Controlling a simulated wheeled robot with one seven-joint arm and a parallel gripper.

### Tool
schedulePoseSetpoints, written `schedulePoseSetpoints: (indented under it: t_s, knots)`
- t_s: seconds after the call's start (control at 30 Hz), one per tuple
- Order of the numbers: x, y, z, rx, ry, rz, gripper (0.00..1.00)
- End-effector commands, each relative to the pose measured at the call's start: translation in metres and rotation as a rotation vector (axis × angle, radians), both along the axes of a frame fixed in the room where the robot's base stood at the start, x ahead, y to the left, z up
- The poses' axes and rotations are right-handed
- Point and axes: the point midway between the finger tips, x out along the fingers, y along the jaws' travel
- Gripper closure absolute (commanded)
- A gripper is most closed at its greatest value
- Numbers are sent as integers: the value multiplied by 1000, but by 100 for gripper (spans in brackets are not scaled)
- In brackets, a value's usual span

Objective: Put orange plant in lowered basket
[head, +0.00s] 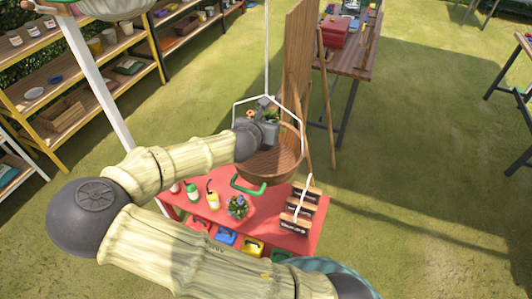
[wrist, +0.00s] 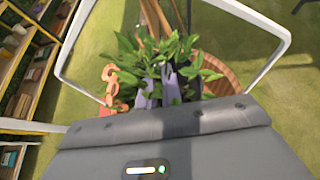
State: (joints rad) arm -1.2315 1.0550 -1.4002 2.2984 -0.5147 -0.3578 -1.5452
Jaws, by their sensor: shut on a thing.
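A round wooden hanging basket (head: 280,163) hangs low over the red table, held by a white frame and cord. It also shows behind the plant in the wrist view (wrist: 221,76). My gripper (head: 268,120) is over the far part of the basket's opening. In the wrist view my gripper (wrist: 160,88) is shut on the orange plant (wrist: 128,72), whose green leaves spread around the fingers. An orange part shows at the plant's left. The plant's lower part is hidden by the gripper, so I cannot tell whether it touches the basket.
The red table (head: 222,222) below holds bottles, a blue-flowered plant (head: 237,207) and a wooden carrier (head: 300,212). A tall wooden board (head: 300,65) stands just behind the basket. Shelves (head: 75,75) line the left.

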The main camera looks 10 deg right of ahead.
Motion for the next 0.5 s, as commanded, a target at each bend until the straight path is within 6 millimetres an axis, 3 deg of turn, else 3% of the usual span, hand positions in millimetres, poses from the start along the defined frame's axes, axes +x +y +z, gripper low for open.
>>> schedulePoseSetpoints:
  t_s: [0.3, 0.5]
  knots:
    - [0, -7, -41, -3, 2, -13, 100]
    - [0, -5, -45, 0, -1, -10, 100]
